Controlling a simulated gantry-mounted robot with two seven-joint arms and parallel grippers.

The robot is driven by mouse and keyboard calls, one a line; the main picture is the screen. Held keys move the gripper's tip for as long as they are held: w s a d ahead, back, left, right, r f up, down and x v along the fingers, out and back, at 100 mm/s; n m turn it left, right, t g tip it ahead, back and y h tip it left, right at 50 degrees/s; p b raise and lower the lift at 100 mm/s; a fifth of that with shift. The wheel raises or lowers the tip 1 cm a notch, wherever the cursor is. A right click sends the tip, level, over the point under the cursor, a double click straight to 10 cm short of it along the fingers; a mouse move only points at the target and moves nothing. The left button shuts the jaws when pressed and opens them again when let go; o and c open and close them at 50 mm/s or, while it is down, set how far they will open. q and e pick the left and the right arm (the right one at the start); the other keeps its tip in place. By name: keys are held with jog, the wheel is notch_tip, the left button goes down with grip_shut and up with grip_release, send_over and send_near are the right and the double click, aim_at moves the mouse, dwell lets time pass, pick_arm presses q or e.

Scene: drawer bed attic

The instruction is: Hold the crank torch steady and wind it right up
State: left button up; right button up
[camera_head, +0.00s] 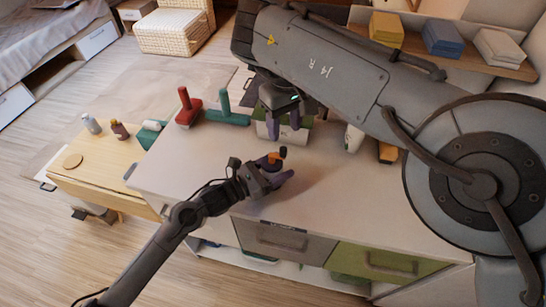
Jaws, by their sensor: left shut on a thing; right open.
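The crank torch (274,158) is small, orange and black, and stands above the white counter top. A dark knob, which looks like its crank, shows at its upper right. My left gripper (272,178) is shut on the torch from the lower left, with its purple fingers around the lower part. My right gripper (285,126) is open and empty, pointing down a little behind the torch and apart from it. The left fingers hide the lower part of the torch, so I cannot tell whether it touches the counter.
Red (187,113) and green (228,117) upright-handled items stand at the back left. A white-and-green box (294,134) is behind my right gripper. A white bottle (354,138) and an orange block (388,153) stand to the right. The counter's (330,205) front is clear.

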pick_arm(q)
jog(key=o, duration=1.2)
jog(key=shift+a, duration=0.1)
